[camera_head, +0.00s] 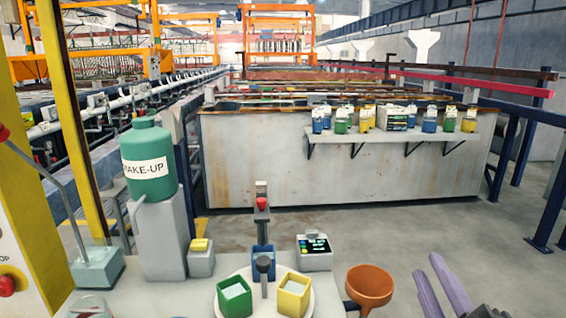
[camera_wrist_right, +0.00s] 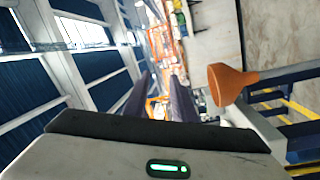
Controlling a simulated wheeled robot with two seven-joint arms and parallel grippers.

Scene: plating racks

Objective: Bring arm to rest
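My right gripper (camera_head: 431,266) is at the lower right of the head view, its two purple-grey fingers pointing up and away, beside the front bench. It is to the right of the orange funnel (camera_head: 371,285), apart from it. In the right wrist view the gripper's (camera_wrist_right: 160,85) dark fingers stand apart with nothing between them, so it is open and empty. The funnel also shows there (camera_wrist_right: 230,84), to the right of the fingers. My left gripper is not in view.
A shelf (camera_head: 375,137) of small containers is on the far tank. Floor right of the bench is clear.

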